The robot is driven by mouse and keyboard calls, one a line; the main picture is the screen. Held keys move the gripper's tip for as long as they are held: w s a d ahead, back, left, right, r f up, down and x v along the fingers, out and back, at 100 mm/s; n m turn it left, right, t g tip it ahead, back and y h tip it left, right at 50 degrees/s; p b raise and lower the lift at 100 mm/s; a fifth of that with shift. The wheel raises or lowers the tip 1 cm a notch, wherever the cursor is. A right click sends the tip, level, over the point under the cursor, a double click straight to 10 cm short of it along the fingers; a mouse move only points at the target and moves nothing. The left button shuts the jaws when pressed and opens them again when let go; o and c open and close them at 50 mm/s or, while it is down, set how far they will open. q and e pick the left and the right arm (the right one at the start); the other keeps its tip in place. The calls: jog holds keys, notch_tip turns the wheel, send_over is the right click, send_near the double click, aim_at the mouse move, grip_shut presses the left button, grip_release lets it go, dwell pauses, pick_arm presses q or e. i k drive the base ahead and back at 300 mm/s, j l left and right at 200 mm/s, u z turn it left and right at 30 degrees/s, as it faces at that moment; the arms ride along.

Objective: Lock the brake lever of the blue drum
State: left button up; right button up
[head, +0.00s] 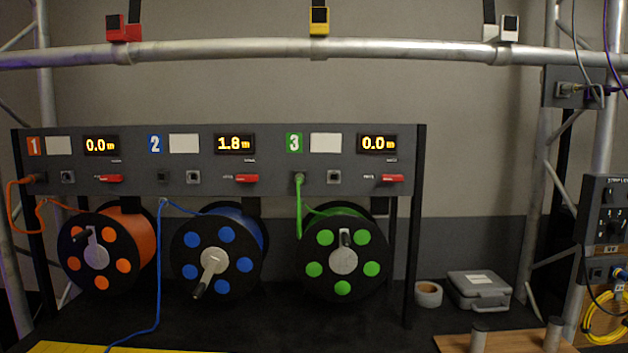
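The blue drum (218,255) hangs in the middle of the rack, with a black flange, blue round spots and a crank handle pointing down-left. The display (235,144) above that lever reads 1.8 m. A blue cable (159,270) runs from the drum to the panel area and hangs down to the floor at the lower left. Neither of my grippers shows in the head view.
An orange drum (105,252) and a green drum (343,255) flank it, each with a similar red lever and a 0.0 m display. A tape roll (428,294) and grey case (479,290) lie to the right. A truss pipe (400,50) crosses above.

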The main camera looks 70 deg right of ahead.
aim_at(241, 178)
jog(key=k+j+z, duration=0.1)
jog(key=z, duration=1.8)
